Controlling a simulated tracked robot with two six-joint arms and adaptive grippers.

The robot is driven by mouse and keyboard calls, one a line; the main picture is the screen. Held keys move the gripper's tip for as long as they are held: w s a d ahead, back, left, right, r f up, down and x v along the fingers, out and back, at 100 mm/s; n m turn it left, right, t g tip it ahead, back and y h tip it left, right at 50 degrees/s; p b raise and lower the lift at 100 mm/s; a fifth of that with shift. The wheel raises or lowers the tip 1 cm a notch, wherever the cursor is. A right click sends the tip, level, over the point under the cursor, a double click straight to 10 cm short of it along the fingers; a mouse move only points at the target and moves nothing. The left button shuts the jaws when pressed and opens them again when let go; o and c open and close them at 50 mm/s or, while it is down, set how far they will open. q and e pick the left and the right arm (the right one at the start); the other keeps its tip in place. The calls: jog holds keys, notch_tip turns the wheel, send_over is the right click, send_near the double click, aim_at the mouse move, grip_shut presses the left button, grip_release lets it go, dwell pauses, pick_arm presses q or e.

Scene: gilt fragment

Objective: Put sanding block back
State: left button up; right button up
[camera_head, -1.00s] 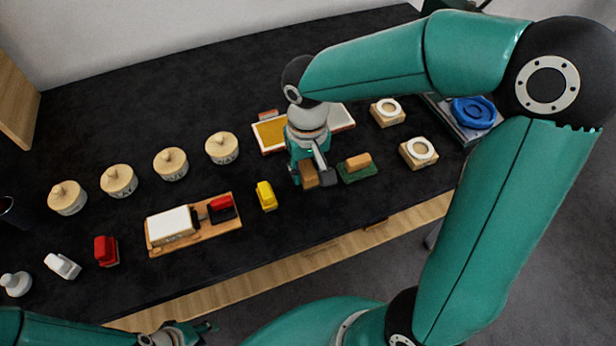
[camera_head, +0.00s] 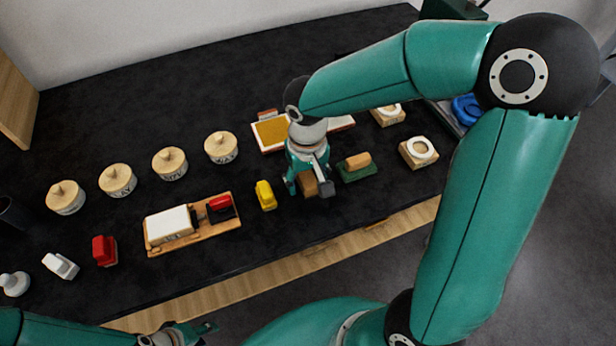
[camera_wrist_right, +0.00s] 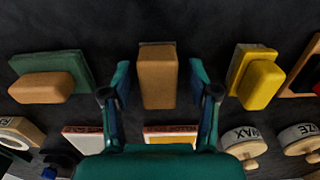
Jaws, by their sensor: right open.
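A brown block (camera_head: 309,185), which looks like the sanding block, stands on the dark bench between the yellow block and the green-based block. In the right wrist view it (camera_wrist_right: 157,78) sits between the fingers, with a gap on each side and a grey strip at its far edge. My right gripper (camera_head: 308,186) is open around it, fingers apart from it; it also shows in the right wrist view (camera_wrist_right: 160,85). My left gripper (camera_head: 205,328) is at the bottom left, away from the bench objects; its jaw opening is unclear.
A yellow block (camera_head: 265,195) is close left, a tan block on a green base (camera_head: 357,167) close right. A tray with an ochre sheet (camera_head: 271,131) lies behind. Several lidded jars (camera_head: 221,148) and a wooden board (camera_head: 229,236) are further left. The bench front is clear.

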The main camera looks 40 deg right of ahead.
aim_at(307, 178)
jog(key=shift+r, duration=0.2)
notch_tip(307, 178, up, 12)
jog(key=shift+p, duration=0.45)
dwell(0.3)
